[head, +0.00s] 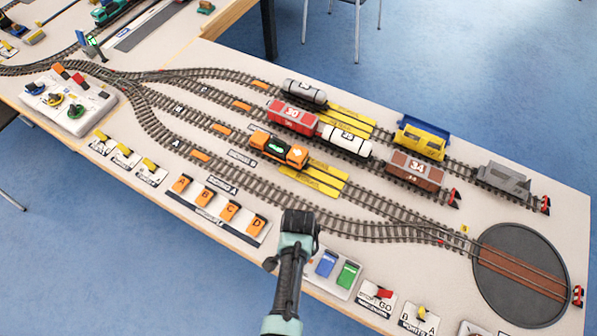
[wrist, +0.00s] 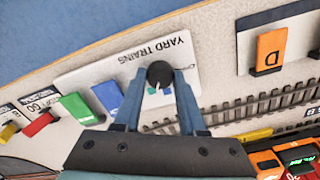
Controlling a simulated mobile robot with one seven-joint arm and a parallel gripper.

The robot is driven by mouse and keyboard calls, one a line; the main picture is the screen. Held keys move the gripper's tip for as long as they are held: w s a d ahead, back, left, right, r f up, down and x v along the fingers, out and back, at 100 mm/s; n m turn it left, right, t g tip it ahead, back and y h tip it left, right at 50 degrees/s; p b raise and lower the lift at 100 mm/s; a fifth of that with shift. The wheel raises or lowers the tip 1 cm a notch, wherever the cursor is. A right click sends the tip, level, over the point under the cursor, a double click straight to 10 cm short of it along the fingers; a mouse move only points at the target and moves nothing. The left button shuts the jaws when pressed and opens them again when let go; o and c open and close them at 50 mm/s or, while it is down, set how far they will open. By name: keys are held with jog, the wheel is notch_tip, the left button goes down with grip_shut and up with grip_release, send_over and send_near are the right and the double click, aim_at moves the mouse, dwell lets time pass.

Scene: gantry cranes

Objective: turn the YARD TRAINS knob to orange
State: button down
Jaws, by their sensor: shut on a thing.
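The YARD TRAINS panel (wrist: 112,68) is a white plate, its label upside down in the wrist view. Its black round knob (wrist: 160,74) stands between the fingers of my gripper (wrist: 160,80), which is shut on it. A small white mark shows at the knob's lower edge, with small bluish-green patches beside it. No orange mark is visible around the knob. In the head view my gripper (head: 298,225) covers the knob, and the panel (head: 339,289) shows to its right with a blue block (head: 327,263) and a green block (head: 347,273).
An orange block D (wrist: 270,48) stands right of the panel in the wrist view. A red lever (wrist: 38,124) lies to its left. Tracks run behind the panel, with an orange locomotive (head: 278,149) on them. A turntable (head: 520,275) is at the right.

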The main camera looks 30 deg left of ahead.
jog(key=m, duration=0.4)
jog(key=shift+m, duration=0.3)
jog(key=m, duration=0.4)
jog(key=shift+p, duration=0.4)
jog(key=shift+m, duration=0.3)
jog(key=shift+c, duration=2.3)
grip_release()
notch_tip(320, 180, up, 13)
